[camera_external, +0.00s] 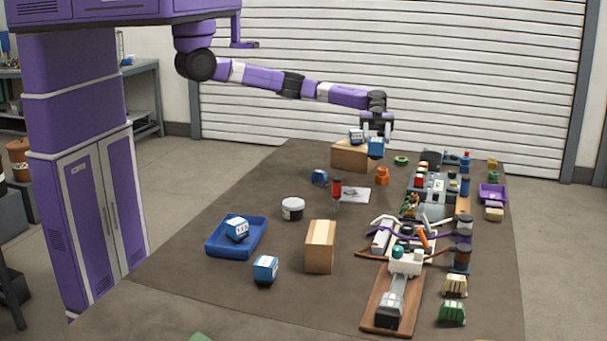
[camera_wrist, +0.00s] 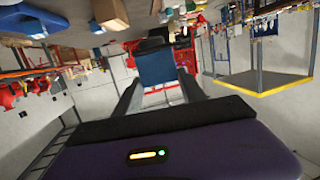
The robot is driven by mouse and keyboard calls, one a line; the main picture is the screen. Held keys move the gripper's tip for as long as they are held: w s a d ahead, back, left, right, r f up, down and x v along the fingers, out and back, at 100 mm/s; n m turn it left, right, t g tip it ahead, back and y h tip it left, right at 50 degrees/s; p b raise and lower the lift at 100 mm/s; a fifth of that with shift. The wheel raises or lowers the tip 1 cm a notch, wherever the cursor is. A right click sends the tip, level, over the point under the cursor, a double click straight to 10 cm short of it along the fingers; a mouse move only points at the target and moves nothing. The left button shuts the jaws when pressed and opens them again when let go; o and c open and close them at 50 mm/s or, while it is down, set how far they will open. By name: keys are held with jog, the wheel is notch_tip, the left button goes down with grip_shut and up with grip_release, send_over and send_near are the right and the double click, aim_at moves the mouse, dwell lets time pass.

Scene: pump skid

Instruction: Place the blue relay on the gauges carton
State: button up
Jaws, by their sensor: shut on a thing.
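My gripper (camera_external: 376,128) is shut on a blue relay (camera_external: 376,147) at the far end of the table. In the wrist view the held blue relay (camera_wrist: 156,68) sits between the two fingers. A brown carton (camera_external: 346,158) stands just behind and left of the held relay in the external view; whether they touch is unclear. A second brown carton (camera_external: 319,252) stands upright nearer the camera. No carton label is readable. More blue relays are on the table (camera_external: 265,268), (camera_external: 319,177) and in the blue tray (camera_external: 213,249).
A white jar (camera_external: 292,209), a red-topped screwdriver-like tool (camera_external: 337,190) and an orange part (camera_external: 382,175) stand mid-table. The pump assembly (camera_external: 405,262) and several small parts crowd the right side.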

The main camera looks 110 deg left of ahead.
jog(key=s+d+r+m+g+p, duration=0.15)
jog(key=s+d+r, duration=0.25)
jog(key=d, duration=0.7)
jog(key=s+d+r+m+g+p, duration=0.1)
jog(key=s+d+r+g+p, duration=0.2)
jog(key=d, duration=0.8)
jog(key=s+d+r+m+g+p, duration=0.15)
jog(key=s+d+r, duration=0.25)
jog(key=d, duration=0.7)
jog(key=n+t, duration=0.3)
jog(key=t, duration=0.1)
send_over(324, 228)
notch_tip(324, 228, down, 17)
jog(key=shift+r, duration=0.2)
jog(key=shift+s+f, duration=0.1)
jog(key=shift+f, duration=2.4)
grip_shut()
jog(key=shift+f, duration=0.1)
jog(key=o, duration=1.5)
grip_release()
jog(key=shift+f, duration=0.1)
